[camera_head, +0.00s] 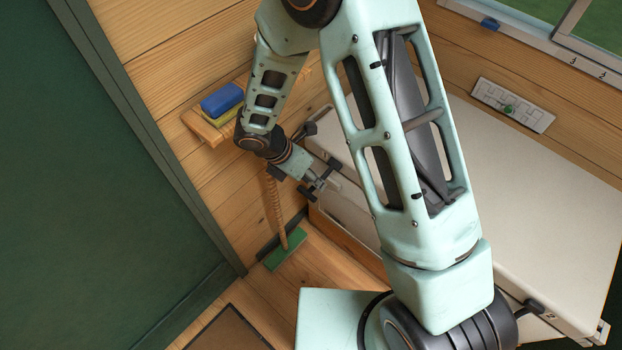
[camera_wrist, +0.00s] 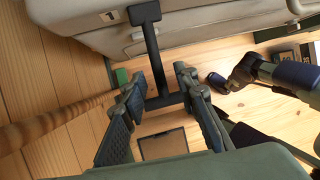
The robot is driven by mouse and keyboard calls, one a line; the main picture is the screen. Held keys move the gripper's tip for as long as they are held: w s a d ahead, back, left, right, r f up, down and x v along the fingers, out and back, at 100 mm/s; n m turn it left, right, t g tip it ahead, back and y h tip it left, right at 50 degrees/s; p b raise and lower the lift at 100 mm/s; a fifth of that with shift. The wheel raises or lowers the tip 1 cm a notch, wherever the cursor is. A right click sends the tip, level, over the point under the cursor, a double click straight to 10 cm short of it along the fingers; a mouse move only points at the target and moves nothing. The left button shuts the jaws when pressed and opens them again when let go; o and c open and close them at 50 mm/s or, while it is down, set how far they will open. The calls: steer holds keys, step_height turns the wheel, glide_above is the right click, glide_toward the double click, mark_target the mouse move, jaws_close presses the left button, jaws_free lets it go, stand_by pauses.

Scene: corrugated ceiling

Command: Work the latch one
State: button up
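A long cream-white chest (camera_head: 560,190) stands along the wall and fills the top of the wrist view (camera_wrist: 210,28). A dark T-shaped latch handle (camera_wrist: 151,42) reaches down from its edge and ends in a crossbar. My gripper (camera_wrist: 167,75) is open, its two dark fingers apart, with the handle's lower end between or just beyond them. I cannot tell whether they touch. In the head view my gripper (camera_head: 322,182) is at the chest's left end, and the handle is hard to tell apart from the fingers. A second dark latch (camera_head: 530,308) shows at the chest's near right.
A green broom (camera_head: 287,250) with a wooden handle (camera_wrist: 60,122) stands close on the left. A wooden shelf (camera_head: 203,128) holds a blue block (camera_head: 222,99). A dark-framed mat (camera_head: 230,332) lies on the plank floor. A wall switch panel (camera_head: 513,105) is above the chest.

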steer(key=shift+s+a, duration=0.1)
steer(key=shift+s, duration=0.05)
steer(key=v, duration=1.2)
